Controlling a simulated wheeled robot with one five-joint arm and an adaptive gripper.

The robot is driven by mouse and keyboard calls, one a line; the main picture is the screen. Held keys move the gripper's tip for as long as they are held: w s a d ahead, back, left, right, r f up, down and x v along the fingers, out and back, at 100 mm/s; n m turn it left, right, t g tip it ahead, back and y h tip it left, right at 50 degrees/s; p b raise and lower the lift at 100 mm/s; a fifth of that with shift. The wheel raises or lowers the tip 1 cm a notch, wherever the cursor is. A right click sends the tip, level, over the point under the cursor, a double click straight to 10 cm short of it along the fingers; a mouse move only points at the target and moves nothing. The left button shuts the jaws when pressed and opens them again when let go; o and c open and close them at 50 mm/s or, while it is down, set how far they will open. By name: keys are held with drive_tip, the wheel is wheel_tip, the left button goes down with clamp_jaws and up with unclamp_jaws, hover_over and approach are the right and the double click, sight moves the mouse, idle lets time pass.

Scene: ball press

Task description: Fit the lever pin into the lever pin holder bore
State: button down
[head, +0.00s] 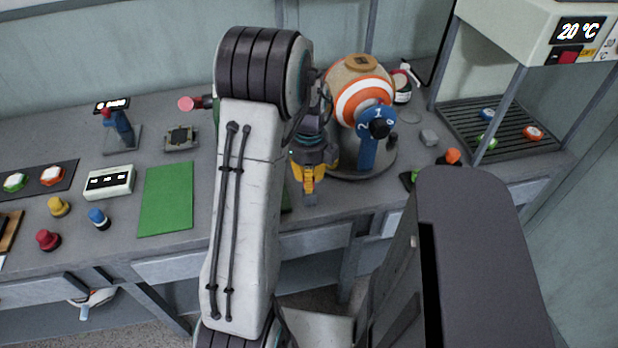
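My gripper (308,185) has yellow fingers and points down over the front part of the bench, just left of the ball press. Its fingers look close together, with a small grey piece at their tip. I cannot tell whether that piece is a fingertip or a held part. The ball press has an orange and white striped ball (361,92) on a round dark base (372,168). I cannot make out the lever pin or the holder bore.
A green mat (166,199) lies left of my arm, beside a white display box (109,182) and several coloured knobs. A slatted rack (505,125) stands at the far right.

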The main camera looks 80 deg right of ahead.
drive_tip(key=shift+f+b, duration=0.8)
drive_tip(key=shift+f, duration=0.25)
drive_tip(key=c, duration=1.1)
unclamp_jaws()
drive_tip(key=shift+r, duration=0.15)
wheel_tip(320, 180, up, 12)
drive_tip(key=shift+f, duration=0.1)
